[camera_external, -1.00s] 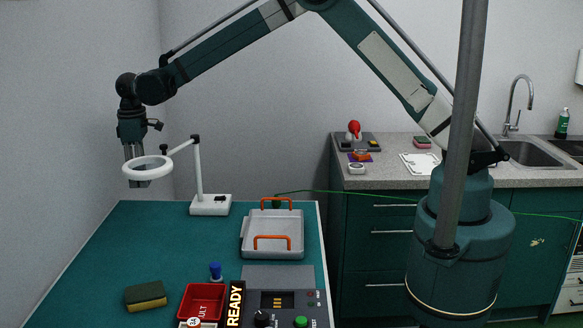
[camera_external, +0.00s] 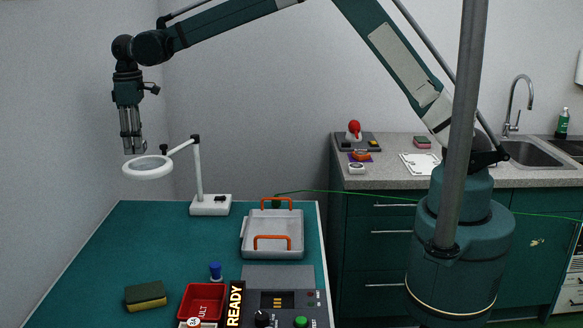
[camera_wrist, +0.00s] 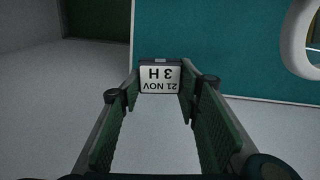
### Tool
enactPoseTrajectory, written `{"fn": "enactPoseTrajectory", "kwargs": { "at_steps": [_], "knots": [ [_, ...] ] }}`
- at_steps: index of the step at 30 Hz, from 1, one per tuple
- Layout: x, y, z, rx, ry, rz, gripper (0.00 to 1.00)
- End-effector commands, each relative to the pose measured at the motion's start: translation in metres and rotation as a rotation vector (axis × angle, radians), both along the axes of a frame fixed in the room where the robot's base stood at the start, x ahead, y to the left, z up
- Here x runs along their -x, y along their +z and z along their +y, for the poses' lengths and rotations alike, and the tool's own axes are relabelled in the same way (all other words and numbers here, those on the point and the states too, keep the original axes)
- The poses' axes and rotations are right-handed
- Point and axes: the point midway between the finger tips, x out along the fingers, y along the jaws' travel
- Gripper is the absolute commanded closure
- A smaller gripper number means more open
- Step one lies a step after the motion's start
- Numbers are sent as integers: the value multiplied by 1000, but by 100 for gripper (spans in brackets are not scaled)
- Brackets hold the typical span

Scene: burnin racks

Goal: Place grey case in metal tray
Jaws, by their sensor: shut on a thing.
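My gripper (camera_external: 133,148) is raised at the left, its fingers pointing down, just above the ring of the magnifier lamp in the picture. In the wrist view, my gripper (camera_wrist: 159,85) is shut on a small case (camera_wrist: 160,77) with a dark edge and a white label reading "21 NOV 3 H", upside down. The case is too small to make out in the external view. The metal tray (camera_external: 275,224) is grey with two orange handles. It sits on the green bench, right of and well below my gripper, and looks empty.
The lamp (camera_external: 198,170) with its white ring (camera_external: 147,172) stands between my gripper and the tray. A sponge (camera_external: 146,296), red bin (camera_external: 203,302), blue-topped object (camera_external: 215,271) and control box (camera_external: 284,300) stand at the front. The left bench area is clear.

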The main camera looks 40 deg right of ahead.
Motion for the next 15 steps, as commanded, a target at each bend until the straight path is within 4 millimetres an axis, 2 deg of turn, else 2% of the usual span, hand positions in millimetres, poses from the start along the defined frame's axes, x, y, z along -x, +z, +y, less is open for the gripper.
{"fn": "enactPoseTrajectory", "kwargs": {
  "at_steps": [3, 9, 12, 15],
  "knots": [
    [0, 28, 0, 0, 0, 0, 79],
    [0, 63, 0, 0, 0, 0, 79],
    [0, 79, 0, 0, 0, 0, 79],
    [10, 79, -3, 0, -2, 0, 79]
  ]
}}
